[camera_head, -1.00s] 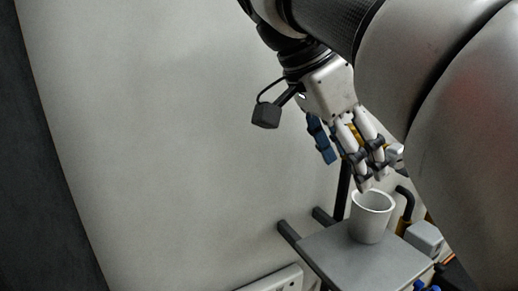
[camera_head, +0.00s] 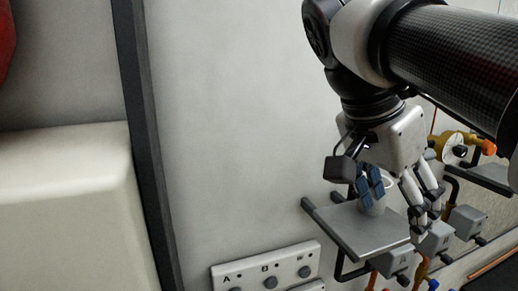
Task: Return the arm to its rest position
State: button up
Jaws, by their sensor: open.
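My gripper (camera_head: 402,208) hangs at the right of the head view with its fingers pointing down. It is open, with white fingers on the right and blue pads on the left, and nothing shows held in it. A whitish cup (camera_head: 388,187) stands on a small grey shelf (camera_head: 350,230) behind the gripper. The blue pads and fingers partly cover the cup in this view. I cannot tell how far the fingers are from it. My arm reaches in from the upper right.
A panel (camera_head: 243,272) with lettered knobs is on the wall below the shelf. Grey boxes (camera_head: 467,222), pipes and a yellow fitting (camera_head: 455,144) crowd the right. A dark vertical post (camera_head: 143,150) and a pale block (camera_head: 65,200) are at left. The wall between is clear.

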jog(key=s+a+f+n+t+y, duration=0.1)
jog(key=s+a+f+n+y, duration=0.2)
jog(key=f, duration=0.4)
jog(key=s+f+n+t, duration=0.2)
jog(key=s+f+n, duration=0.1)
jog(key=f+n, duration=0.4)
jog(key=s+a+f+n+t+y, duration=0.1)
jog(key=s+a+f+n+y, duration=0.15)
jog(key=f, duration=0.55)
notch_tip(320, 180, down, 33)
jog(key=s+g+b, duration=0.1)
jog(key=s+b, duration=0.1)
jog(key=b, duration=2.9)
jog(key=shift+s+d, duration=0.25)
jog(key=shift+d, duration=0.05)
jog(key=shift+r+h, duration=0.1)
jog(key=shift+h, duration=0.15)
